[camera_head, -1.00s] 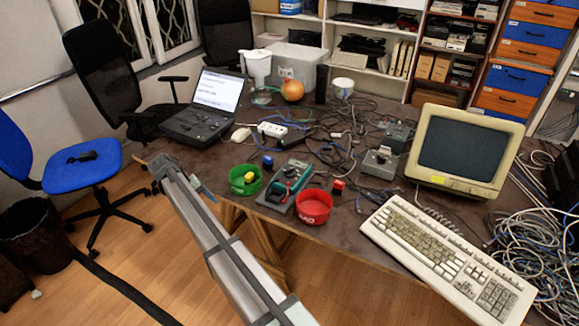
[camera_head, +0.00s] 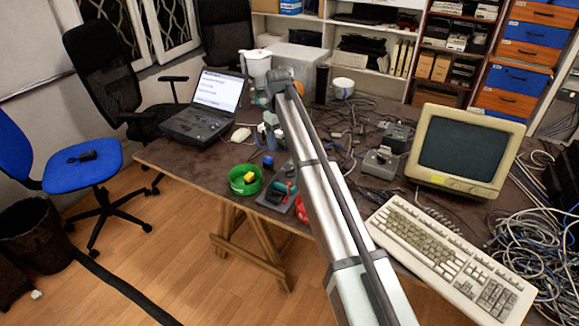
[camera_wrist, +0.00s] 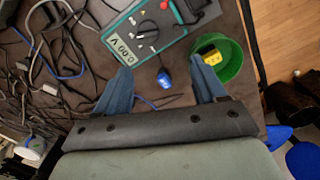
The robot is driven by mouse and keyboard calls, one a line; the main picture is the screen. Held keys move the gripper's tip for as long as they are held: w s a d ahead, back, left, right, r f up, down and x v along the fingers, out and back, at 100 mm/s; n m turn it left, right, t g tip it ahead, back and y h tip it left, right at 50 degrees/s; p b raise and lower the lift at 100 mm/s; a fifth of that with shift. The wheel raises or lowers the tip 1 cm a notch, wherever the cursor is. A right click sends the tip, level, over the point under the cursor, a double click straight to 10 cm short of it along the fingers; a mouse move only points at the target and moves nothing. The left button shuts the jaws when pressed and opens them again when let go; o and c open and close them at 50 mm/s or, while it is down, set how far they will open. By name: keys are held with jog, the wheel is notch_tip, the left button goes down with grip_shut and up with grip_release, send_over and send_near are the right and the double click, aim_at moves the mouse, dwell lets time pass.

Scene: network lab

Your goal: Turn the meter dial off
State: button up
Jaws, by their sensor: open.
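The teal-and-grey meter (camera_wrist: 118,22) lies at the top of the wrist view, with a display reading digits, a dark round dial (camera_wrist: 147,28) and a red plug beside it. In the head view the meter (camera_head: 270,197) is near the table's front edge, partly hidden behind my arm. My gripper (camera_wrist: 160,68) is open and empty, its two blue fingers spread above the table. In the wrist view it is below the meter and apart from it. In the head view my gripper (camera_head: 268,130) is behind the meter.
A green bowl (camera_head: 238,189) with a yellow block is left of the meter. A small blue block (camera_wrist: 164,79) appears between my fingers in the wrist view. Cables cover the table behind; a laptop (camera_head: 200,120) stands at left.

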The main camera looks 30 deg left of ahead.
jog(key=w+d+r, duration=0.1)
jog(key=w+d, duration=0.1)
send_near(290, 172)
jog(key=f, duration=0.7)
jog(key=shift+w+f, duration=0.25)
jog(key=shift+w, duration=0.05)
jog(key=shift+c, duration=0.5)
jog(key=c, duration=1)
jog(key=shift+o, duration=0.2)
